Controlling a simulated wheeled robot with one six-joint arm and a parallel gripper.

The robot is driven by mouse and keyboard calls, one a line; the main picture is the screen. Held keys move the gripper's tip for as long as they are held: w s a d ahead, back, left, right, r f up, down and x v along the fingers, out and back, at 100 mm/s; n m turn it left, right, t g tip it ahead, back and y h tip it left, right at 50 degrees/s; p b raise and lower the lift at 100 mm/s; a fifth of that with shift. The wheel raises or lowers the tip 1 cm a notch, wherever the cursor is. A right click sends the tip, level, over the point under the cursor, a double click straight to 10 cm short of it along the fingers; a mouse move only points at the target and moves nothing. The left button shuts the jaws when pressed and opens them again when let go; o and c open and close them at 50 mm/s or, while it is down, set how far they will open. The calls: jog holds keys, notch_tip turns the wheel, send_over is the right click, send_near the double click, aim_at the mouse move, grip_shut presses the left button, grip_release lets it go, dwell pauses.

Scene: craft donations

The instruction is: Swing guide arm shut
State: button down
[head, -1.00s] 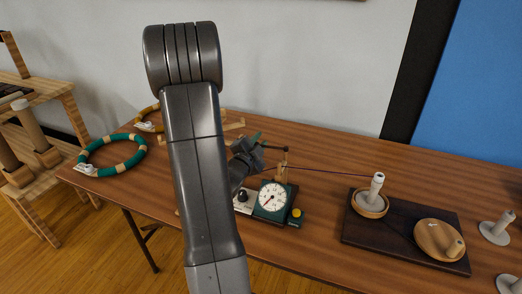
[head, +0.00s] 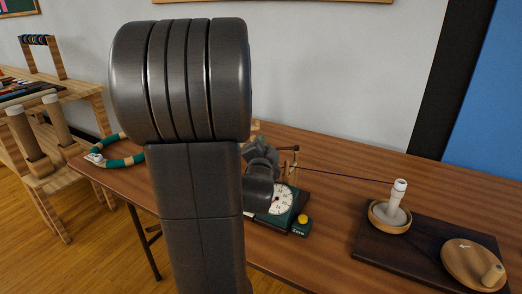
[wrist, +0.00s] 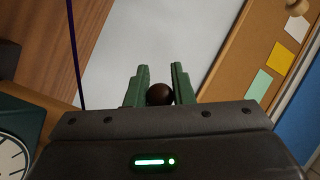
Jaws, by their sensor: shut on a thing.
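My gripper (wrist: 160,78) shows in the wrist view with its green fingers closed on a dark brown round knob (wrist: 159,94). In the head view my gripper (head: 268,146) is beside the guide arm (head: 284,149), a thin dark rod by a small wooden post above the dial box. My arm and gripper hide much of the guide arm and the left part of the box, so its exact angle cannot be told. A purple thread (head: 345,177) runs from near the post to a white cone (head: 397,197) on the winder at the right.
The green box with a white dial (head: 282,203) and yellow button (head: 303,219) stands below my gripper. A dark board (head: 372,251) holds the winder and a round wooden wheel (head: 470,262). A green-and-wood ring (head: 124,162) lies at the left of the table.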

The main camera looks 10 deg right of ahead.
dwell(0.3)
jog(key=c, duration=1.3)
grip_release()
jog(key=shift+o, duration=0.2)
jog(key=v, duration=1.4)
jog(key=shift+p, duration=0.3)
jog(key=shift+w, duration=0.1)
